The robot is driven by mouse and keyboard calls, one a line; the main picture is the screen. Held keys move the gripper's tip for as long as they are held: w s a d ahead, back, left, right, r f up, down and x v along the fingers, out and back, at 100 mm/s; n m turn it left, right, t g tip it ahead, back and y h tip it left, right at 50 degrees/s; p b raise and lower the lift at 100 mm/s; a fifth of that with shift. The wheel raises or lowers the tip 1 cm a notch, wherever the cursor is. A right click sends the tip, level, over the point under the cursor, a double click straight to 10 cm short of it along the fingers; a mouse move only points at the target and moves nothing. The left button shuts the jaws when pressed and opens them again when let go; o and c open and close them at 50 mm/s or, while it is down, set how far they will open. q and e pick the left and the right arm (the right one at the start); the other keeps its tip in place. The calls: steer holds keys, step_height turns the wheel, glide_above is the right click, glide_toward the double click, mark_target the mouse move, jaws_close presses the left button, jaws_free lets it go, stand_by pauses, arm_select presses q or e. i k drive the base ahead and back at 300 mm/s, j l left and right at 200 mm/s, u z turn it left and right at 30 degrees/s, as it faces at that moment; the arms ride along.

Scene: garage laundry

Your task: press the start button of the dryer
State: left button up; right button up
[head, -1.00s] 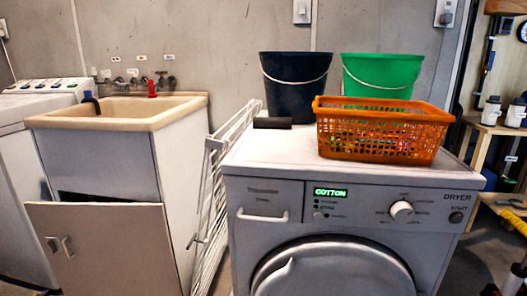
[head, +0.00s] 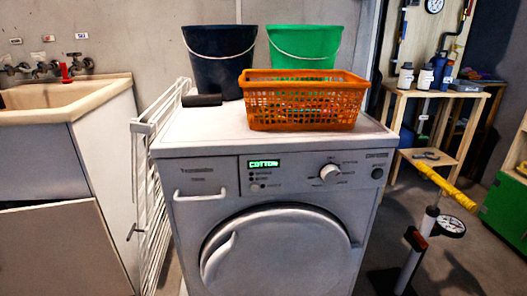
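The dryer (head: 213,222) is a grey-white front loader in the middle of the head view. The start button (head: 377,173) is a small dark round knob at the right end of the panel, under the blurred DRYER lettering. The dryer's round door (head: 280,255) looks shut. Neither of my grippers shows in the view.
On the dryer stand an orange basket (head: 303,119), a dark bucket (head: 220,62), a green bucket (head: 305,55) and a dark cylinder (head: 202,100). A white drying rack (head: 153,210) leans at its left. A yellow-handled pump (head: 427,222) stands on the floor at right.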

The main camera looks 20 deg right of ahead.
mark_target(378, 175)
steer(key=z, duration=1.35)
